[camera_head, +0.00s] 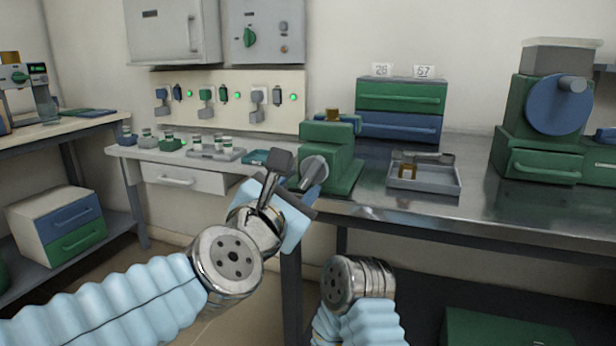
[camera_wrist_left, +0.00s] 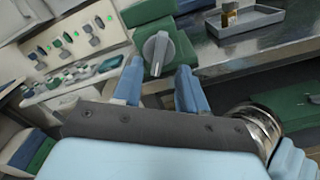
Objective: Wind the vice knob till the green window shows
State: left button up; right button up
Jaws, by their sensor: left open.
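The vice is a green block-shaped device (camera_head: 340,152) at the left front edge of the steel bench. Its grey round knob (camera_head: 313,168) faces me. In the left wrist view the knob (camera_wrist_left: 158,48) has a raised bar across its face and sits just beyond the gap between my fingertips. My left gripper (camera_head: 297,175) is open, close in front of the knob; the wrist view shows its two blue fingers (camera_wrist_left: 159,80) apart with nothing between them. I cannot make out a green window. My right arm shows low in the head view, but its gripper is out of view.
A grey tray (camera_head: 424,190) with a small brass piece lies right of the vice. Green and blue drawers (camera_head: 400,110) stand behind. A blue-wheeled green machine (camera_head: 550,105) is at the right. A rack of small vials (camera_head: 215,152) sits on the left bench.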

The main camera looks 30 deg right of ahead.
aim_at(311, 172)
pick_arm(q)
jog(key=x, duration=0.5)
jog(key=shift+w+d, duration=0.15)
jog(key=shift+w, duration=0.05)
grip_shut()
